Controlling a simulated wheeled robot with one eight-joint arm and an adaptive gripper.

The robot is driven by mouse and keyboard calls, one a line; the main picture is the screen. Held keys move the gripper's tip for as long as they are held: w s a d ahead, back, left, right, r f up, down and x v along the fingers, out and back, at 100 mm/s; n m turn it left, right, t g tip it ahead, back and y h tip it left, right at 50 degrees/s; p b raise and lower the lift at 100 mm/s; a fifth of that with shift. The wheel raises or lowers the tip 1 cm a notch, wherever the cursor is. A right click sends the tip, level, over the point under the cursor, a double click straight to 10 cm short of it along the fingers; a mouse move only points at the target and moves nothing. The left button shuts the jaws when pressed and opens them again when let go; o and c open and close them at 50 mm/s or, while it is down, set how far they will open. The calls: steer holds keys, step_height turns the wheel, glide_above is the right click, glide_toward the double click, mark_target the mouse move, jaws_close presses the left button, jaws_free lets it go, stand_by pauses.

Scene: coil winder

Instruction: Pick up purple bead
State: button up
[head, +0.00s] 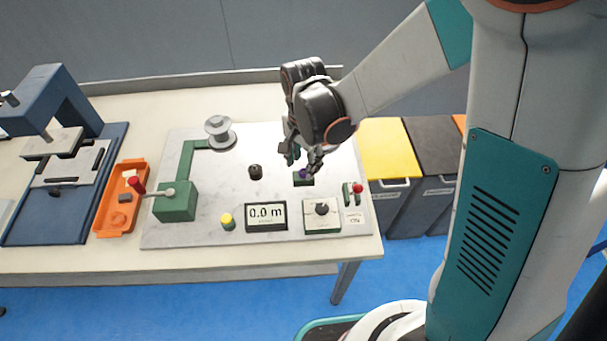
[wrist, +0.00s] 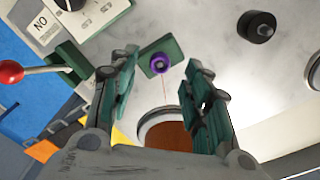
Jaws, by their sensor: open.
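The purple bead (head: 303,174) sits on a small green block (head: 303,182) on the pale marbled board, partly hidden by my gripper in the head view. In the wrist view the bead (wrist: 160,62) shows as a dark-centred purple ring on the green block (wrist: 148,72). My gripper (head: 300,160) is open above and close to the block. In the wrist view the two green fingers of my gripper (wrist: 162,85) are spread, with the bead between and beyond their tips. Nothing is held.
A black cylinder (head: 255,172) stands left of the block. A red-knobbed switch (head: 357,188), a dial box (head: 322,214), a 0.0 m display (head: 266,215) and a yellow button (head: 227,220) line the board's front. A grey spool (head: 219,132) stands at the back.

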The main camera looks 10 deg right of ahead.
step_height(320, 180, down, 3)
steer(key=shift+r+b, duration=0.1)
steer(key=shift+b, duration=0.3)
steer(key=c, duration=0.8)
steer(key=shift+r, duration=0.1)
step_height(320, 180, up, 20)
steer(key=p, duration=1.4)
steer(key=shift+f, duration=0.2)
